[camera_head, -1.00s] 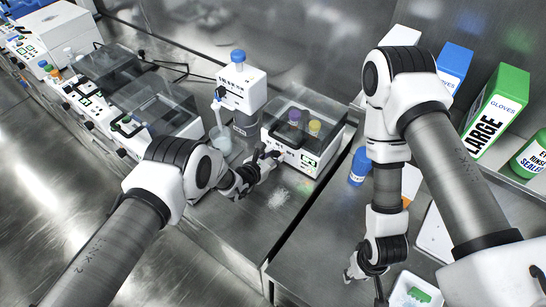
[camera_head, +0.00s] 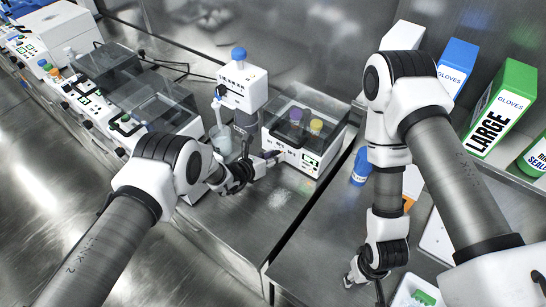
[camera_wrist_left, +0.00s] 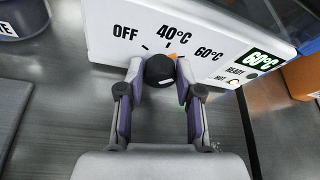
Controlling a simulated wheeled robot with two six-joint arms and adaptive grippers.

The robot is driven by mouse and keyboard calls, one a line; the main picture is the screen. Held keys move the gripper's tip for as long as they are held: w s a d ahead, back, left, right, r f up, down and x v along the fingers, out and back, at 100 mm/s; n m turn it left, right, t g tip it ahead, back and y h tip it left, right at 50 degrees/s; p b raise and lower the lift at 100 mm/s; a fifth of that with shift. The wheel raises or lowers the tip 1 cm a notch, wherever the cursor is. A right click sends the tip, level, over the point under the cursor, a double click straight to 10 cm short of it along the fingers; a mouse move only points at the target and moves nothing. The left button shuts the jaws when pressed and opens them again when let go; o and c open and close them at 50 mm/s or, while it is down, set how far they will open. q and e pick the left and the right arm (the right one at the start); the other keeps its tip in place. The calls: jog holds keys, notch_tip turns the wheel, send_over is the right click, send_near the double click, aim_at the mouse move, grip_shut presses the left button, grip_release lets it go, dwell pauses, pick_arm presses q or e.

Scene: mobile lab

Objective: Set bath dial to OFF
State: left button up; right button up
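The water bath (camera_head: 296,150) is a white box with a clear lid, right of centre in the head view. Its front panel (camera_wrist_left: 205,35) in the left wrist view reads OFF, 40°C and 60°C above the black bath dial (camera_wrist_left: 160,69). An orange mark shows at the dial's upper right edge, between the 40°C and 60°C labels. A green display (camera_wrist_left: 262,60) reads 60°C. My left gripper (camera_head: 274,155) has one finger on each side of the dial, seemingly pressed against it; its fingertips also show in the wrist view (camera_wrist_left: 161,72). My right gripper (camera_head: 352,275) hangs low, away from the bath; its fingers are unclear.
A white device with a blue-capped bottle (camera_head: 238,55) and a beaker (camera_head: 222,142) stand left of the bath. More clear-lidded units (camera_head: 155,105) line the left bench. Glove boxes (camera_head: 496,112) stand at the right. Bare bench lies in front of the bath.

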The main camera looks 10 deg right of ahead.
pick_arm(q)
jog(key=shift+o, duration=1.1)
jog(key=shift+d+f, duration=0.1)
jog(key=v, duration=1.2)
jog(key=shift+w, duration=0.1)
